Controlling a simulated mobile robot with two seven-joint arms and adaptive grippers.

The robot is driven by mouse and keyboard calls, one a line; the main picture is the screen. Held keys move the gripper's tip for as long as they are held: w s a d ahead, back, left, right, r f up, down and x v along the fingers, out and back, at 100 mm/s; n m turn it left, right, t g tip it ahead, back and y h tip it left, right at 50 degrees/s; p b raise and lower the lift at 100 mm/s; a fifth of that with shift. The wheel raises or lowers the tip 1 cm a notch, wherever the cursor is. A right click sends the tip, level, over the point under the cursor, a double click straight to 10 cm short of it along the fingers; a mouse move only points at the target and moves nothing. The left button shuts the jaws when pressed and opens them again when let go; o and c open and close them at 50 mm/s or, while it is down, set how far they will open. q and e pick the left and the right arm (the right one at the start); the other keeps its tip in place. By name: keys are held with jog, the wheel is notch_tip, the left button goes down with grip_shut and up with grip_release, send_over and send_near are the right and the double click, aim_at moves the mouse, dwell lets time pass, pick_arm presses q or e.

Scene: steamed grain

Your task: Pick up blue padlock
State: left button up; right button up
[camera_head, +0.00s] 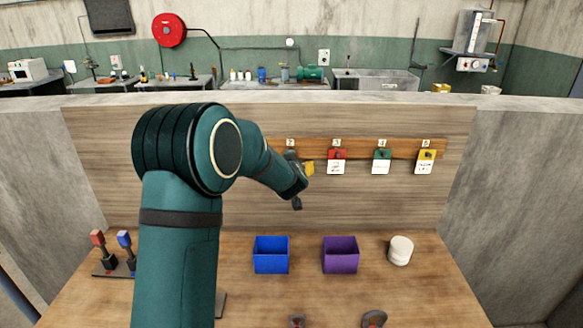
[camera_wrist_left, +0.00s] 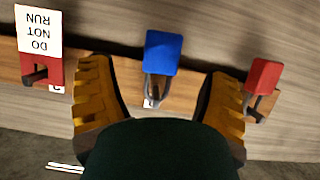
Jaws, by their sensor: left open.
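In the left wrist view the blue padlock (camera_wrist_left: 162,53) hangs by its grey shackle on a wooden rail (camera_wrist_left: 190,95). My left gripper (camera_wrist_left: 158,75) is open, with one yellow-padded finger on each side of the padlock and a visible gap to both. A red padlock (camera_wrist_left: 264,76) hangs beyond the finger on the right. In the head view my left gripper (camera_head: 303,180) is at the rail on the back board, and my arm hides the blue padlock.
Red (camera_head: 337,160), green (camera_head: 382,160) and yellow (camera_head: 426,160) tagged pieces hang right of my gripper. A blue bin (camera_head: 271,255), a purple bin (camera_head: 340,255) and a white jar (camera_head: 400,250) stand on the table.

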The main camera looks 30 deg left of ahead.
pick_arm(q)
jog(key=x, duration=0.5)
jog(key=shift+s+f, duration=0.15)
jog(key=c, duration=1.3)
